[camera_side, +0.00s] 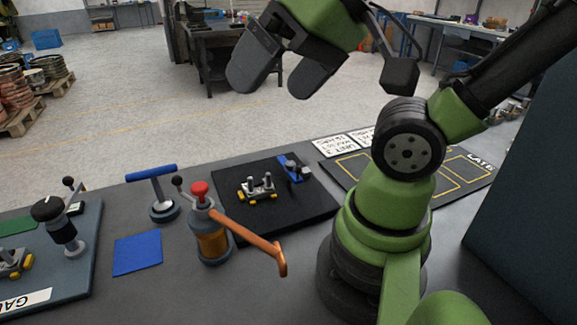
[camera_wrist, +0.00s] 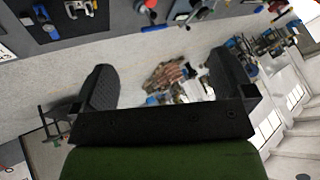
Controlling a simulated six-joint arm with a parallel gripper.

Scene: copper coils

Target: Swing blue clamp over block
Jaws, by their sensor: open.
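The blue clamp (camera_side: 292,169) sits at the back right of a black mat (camera_side: 300,217), with a dark part beside it. The block (camera_side: 257,188), a grey metal piece with two upright posts and yellow feet, lies left of the clamp and apart from it; the clamp's arm is not over it. My gripper (camera_side: 271,88) is high above and behind the mat, open and empty. In the wrist view, my open fingers (camera_wrist: 160,72) show nothing between them but distant background. The blue clamp (camera_wrist: 42,14) and the block (camera_wrist: 75,8) are at that view's upper left edge.
Left of the mat stand a torch-like tool (camera_side: 211,240) with a copper arm, a blue T-handle (camera_side: 152,173) and a flat blue square (camera_side: 138,252). A grey fixture plate (camera_side: 75,275) is at far left. A yellow-outlined tray (camera_side: 345,178) is right of the mat.

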